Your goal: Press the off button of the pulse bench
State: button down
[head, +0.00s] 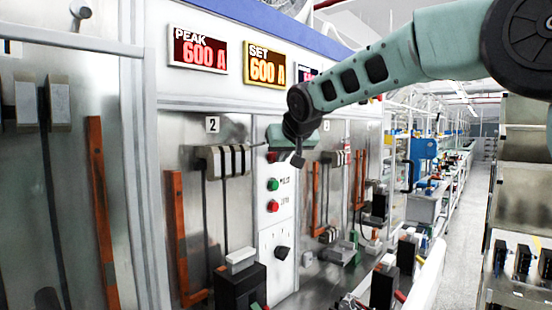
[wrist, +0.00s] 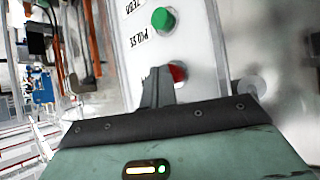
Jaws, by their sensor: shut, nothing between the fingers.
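The pulse bench's control strip (head: 281,220) carries a top red button (head: 272,157), a green button (head: 272,184) and a lower red button (head: 272,205). The wrist view sees the strip upside down, with the green button (wrist: 163,19) labelled PULSE and a red button (wrist: 178,72) partly behind my fingers. That red button's label is mostly hidden. The other labels are too small or cut off to read surely. My gripper (head: 298,160) is shut and empty, beside the top red button; it also shows in the wrist view (wrist: 157,76). Contact cannot be told.
Displays above read PEAK 600 A (head: 198,51) and SET 600 A (head: 264,65). A dark knob (head: 282,253) sits lower on the strip. Bays with orange bars (head: 180,235) flank it. Breakers (head: 238,285) stand on the bench below. An aisle (head: 455,220) is open at right.

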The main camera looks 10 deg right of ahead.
jog(key=shift+w+a, duration=0.15)
jog(key=shift+w, duration=0.05)
jog(key=shift+s, duration=0.15)
dwell(0.4)
jog(key=shift+s+d+b, duration=0.5)
jog(key=shift+s, duration=0.1)
jog(key=shift+d, duration=0.1)
jog(key=shift+s+d+b, duration=0.55)
jog(key=shift+s+d, duration=0.15)
jog(key=shift+s, duration=0.35)
jog(key=shift+s+d+b, duration=0.55)
jog(key=shift+s+d, duration=0.15)
jog(key=shift+s, duration=0.3)
